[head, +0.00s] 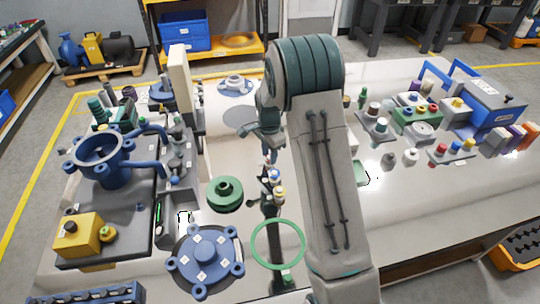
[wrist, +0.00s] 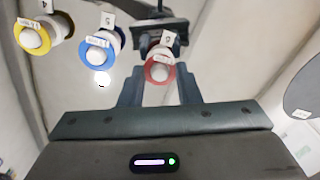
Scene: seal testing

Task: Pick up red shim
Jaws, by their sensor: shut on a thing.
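The red shim (wrist: 170,74) is a red ring around a white knob with a small tag, between the two fingers of my gripper (wrist: 160,88) in the wrist view. My gripper is shut on it. A blue shim (wrist: 88,41) and a yellow shim (wrist: 20,33), also ringed around white knobs, sit to its left. In the head view my gripper (head: 269,158) reaches down over the small shim stand (head: 272,205) at the table's middle. The red shim is too small and partly hidden there to make out clearly.
A green flanged disc (head: 225,195) lies left of the stand. A green ring (head: 278,244) and a blue flange (head: 203,262) are in front. A blue pump body (head: 100,160) stands at left. Several small parts and a blue toolbox (head: 490,105) fill the right side.

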